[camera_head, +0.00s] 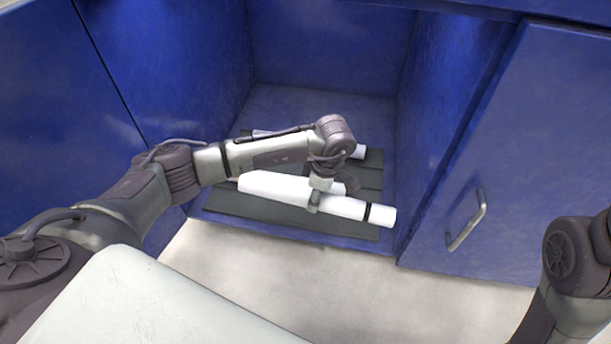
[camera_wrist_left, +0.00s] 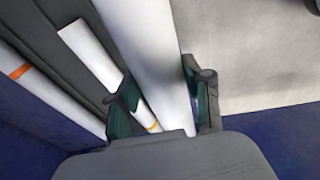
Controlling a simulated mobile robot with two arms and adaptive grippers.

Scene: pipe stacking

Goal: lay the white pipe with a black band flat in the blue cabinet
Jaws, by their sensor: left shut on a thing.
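The white pipe with a black band (camera_head: 380,214) is in the opening of the blue cabinet (camera_head: 330,55), roughly level, with its banded end toward the right. My left gripper (camera_head: 316,200) is shut on this pipe near its middle. In the left wrist view the pipe (camera_wrist_left: 150,50) runs between the two fingers (camera_wrist_left: 165,95). The pipe is above the front part of the dark grey slatted cabinet floor (camera_head: 275,212); I cannot tell whether it touches it. My right gripper is out of view.
Another white pipe (camera_head: 356,152) lies farther back, partly hidden by my left arm. The left wrist view shows a pipe with an orange band (camera_wrist_left: 45,90) and another white pipe (camera_wrist_left: 88,52) beside the held one. A cabinet door with a handle (camera_head: 467,220) is at right.

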